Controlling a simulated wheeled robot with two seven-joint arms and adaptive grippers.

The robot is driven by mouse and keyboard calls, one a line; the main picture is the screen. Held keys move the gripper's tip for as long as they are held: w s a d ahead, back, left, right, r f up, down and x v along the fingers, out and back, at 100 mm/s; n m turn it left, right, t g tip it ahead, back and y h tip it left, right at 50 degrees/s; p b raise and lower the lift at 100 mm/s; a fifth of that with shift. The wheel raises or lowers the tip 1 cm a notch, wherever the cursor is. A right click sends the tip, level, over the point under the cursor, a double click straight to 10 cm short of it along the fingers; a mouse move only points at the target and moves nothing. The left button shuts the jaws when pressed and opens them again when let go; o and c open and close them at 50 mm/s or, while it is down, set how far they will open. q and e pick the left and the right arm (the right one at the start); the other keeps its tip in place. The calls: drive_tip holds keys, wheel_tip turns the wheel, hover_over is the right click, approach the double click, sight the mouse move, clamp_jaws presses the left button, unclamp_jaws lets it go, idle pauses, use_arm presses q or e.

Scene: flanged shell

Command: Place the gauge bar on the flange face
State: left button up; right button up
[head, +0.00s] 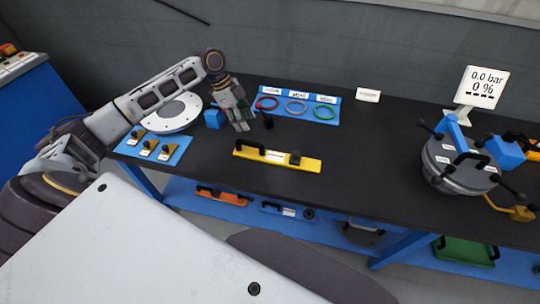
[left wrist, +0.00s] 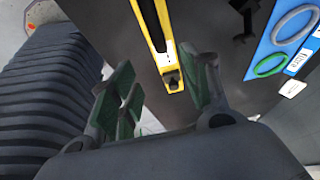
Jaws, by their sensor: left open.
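The gauge bar is most likely the yellow bar (head: 278,158) with a black handle and a small black block, lying on the middle of the black table; it also shows in the left wrist view (left wrist: 163,58). My left gripper (head: 242,126) is open and empty, pointing down behind the bar's left end, apart from it. Its green-padded fingers (left wrist: 160,95) are spread in the left wrist view. The grey round flanged shell (head: 458,179) stands at the table's right, with black-knobbed clamps and blue parts partly covering its top. My right gripper is not in view.
A blue panel (head: 333,121) with coloured rings lies at the back. A display (head: 482,86) reads 0.0 bar. Table space between bar and shell is clear.

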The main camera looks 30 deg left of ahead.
sight(256, 143)
use_arm(q)
drive_tip(key=shift+x, duration=4.3)
drive_tip(key=shift+a+p+x, duration=0.15)
drive_tip(key=shift+p+x, duration=0.2)
drive_tip(key=shift+x, duration=0.95)
drive_tip(key=shift+a+p+x, duration=0.15)
drive_tip(key=shift+p+x, duration=0.15)
drive_tip(key=shift+x, duration=1)
drive_tip(key=shift+f, duration=0.15)
clamp_jaws()
